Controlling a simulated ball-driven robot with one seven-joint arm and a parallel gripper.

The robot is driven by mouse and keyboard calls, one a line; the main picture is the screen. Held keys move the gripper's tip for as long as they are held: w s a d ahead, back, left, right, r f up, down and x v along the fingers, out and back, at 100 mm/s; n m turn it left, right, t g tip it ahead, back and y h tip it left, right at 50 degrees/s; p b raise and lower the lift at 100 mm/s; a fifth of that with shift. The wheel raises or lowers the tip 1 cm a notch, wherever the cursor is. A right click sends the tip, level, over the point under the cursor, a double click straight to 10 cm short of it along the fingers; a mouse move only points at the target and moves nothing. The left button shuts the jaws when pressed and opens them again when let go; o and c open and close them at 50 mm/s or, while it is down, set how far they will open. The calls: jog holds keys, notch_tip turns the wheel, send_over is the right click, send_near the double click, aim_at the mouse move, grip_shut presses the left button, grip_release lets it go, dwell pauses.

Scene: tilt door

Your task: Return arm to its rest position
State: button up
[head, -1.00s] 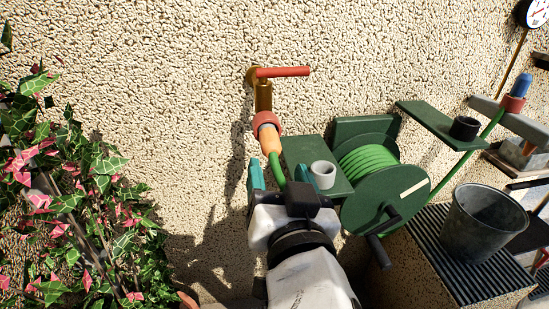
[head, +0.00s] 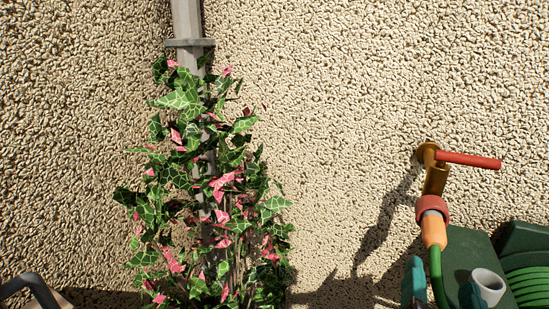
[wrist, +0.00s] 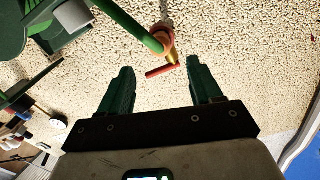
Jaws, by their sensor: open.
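My gripper (wrist: 160,65) is open and empty in the wrist view, its two teal fingers spread apart. In the head view my gripper (head: 441,286) shows only its fingers at the bottom edge, below the tap; the rest of my arm is out of view. The brass tap (head: 436,178) with a red lever (head: 470,160) is on the wall. An orange hose connector (head: 433,228) is on its spout, with a green hose (head: 437,276) leading down. In the wrist view the tap (wrist: 168,55) lies beyond the fingertips, with no contact visible.
A green hose reel (head: 528,285) and a grey cup-shaped holder (head: 488,286) are at the lower right. Ivy (head: 215,200) climbs a grey downpipe (head: 187,22) left of centre. The wall between ivy and tap is bare.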

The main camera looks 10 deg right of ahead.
jog(key=s+d+f+n+g+y+p, duration=0.1)
jog(key=d+f+n+g+y+p, duration=0.4)
jog(key=f, duration=0.8)
jog(key=s+a+f+n+g+y+p, duration=0.1)
jog(key=s+f+n+g+y+p, duration=0.3)
jog(key=s+f+g, duration=0.4)
jog(key=s+f+p, duration=0.1)
jog(key=s+f, duration=0.5)
jog(key=f, duration=0.1)
jog(key=shift+s+a+g+y, duration=0.3)
jog(key=shift+a+g+y, duration=0.1)
jog(key=shift+c, duration=0.4)
